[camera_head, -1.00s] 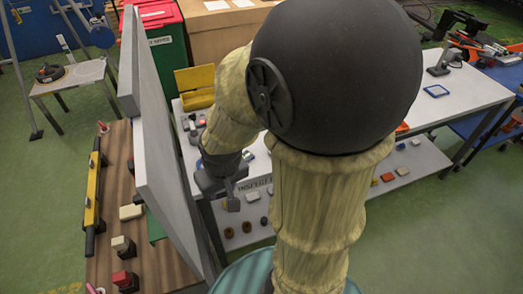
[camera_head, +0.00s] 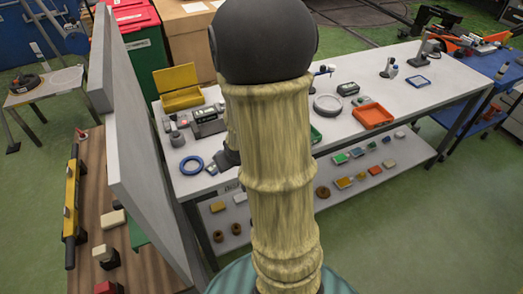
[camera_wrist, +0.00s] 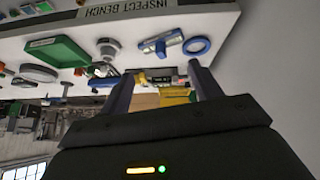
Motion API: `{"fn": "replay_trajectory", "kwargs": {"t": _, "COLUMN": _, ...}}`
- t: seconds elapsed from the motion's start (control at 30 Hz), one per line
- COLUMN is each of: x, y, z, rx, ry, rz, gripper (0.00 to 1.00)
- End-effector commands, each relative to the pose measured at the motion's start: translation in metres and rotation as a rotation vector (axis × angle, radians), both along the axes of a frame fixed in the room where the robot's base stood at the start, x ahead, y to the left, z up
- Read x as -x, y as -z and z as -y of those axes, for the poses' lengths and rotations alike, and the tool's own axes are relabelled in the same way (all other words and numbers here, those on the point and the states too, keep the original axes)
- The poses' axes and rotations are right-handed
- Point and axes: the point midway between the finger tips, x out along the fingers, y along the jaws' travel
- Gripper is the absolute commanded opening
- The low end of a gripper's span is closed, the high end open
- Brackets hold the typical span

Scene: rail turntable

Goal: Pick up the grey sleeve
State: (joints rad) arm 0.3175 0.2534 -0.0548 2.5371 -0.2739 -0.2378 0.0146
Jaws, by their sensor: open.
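My gripper (camera_wrist: 160,74) is open and empty in the wrist view, its two fingers apart over the upside-down view of the bench. In the head view my arm hides most of it. A short grey cylinder (camera_head: 177,138) stands at the bench's left end, in front of the yellow bin, and looks like the grey sleeve. Another grey round part with a wider base (camera_wrist: 108,47) shows in the wrist view, between a green tray and a blue-and-grey part. I cannot tell for certain which is the sleeve. Neither is between the fingers.
The white inspection bench (camera_head: 300,80) also holds a blue ring (camera_head: 191,165), an orange tray (camera_head: 373,115) and a yellow bin (camera_head: 181,88). A lower shelf carries small coloured parts. A tall grey panel (camera_head: 150,150) stands close on the left. Green floor is free at right.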

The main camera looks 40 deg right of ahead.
Motion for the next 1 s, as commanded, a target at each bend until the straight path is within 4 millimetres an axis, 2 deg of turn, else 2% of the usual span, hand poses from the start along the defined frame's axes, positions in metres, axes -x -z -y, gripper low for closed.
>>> {"fn": "replay_trajectory", "kwargs": {"t": 0.03, "x": -0.003, "y": 0.019, "z": 0.021, "rx": 0.009, "ry": 0.019, "rz": 0.037, "gripper": 0.63}}
{"fn": "replay_trajectory", "kwargs": {"t": 0.2, "x": -0.011, "y": 0.052, "z": 0.079, "rx": 0.035, "ry": 0.042, "rz": 0.2, "gripper": 0.63}}
{"fn": "replay_trajectory", "kwargs": {"t": 0.4, "x": -0.001, "y": 0.085, "z": 0.135, "rx": 0.035, "ry": 0.068, "rz": 0.403, "gripper": 0.63}}
{"fn": "replay_trajectory", "kwargs": {"t": 0.5, "x": 0.009, "y": 0.096, "z": 0.154, "rx": 0.028, "ry": 0.082, "rz": 0.498, "gripper": 0.63}}
{"fn": "replay_trajectory", "kwargs": {"t": 0.67, "x": 0.021, "y": 0.101, "z": 0.169, "rx": 0.019, "ry": 0.093, "rz": 0.593, "gripper": 0.63}}
{"fn": "replay_trajectory", "kwargs": {"t": 1.0, "x": 0.021, "y": 0.099, "z": 0.17, "rx": 0.018, "ry": 0.091, "rz": 0.611, "gripper": 0.63}}
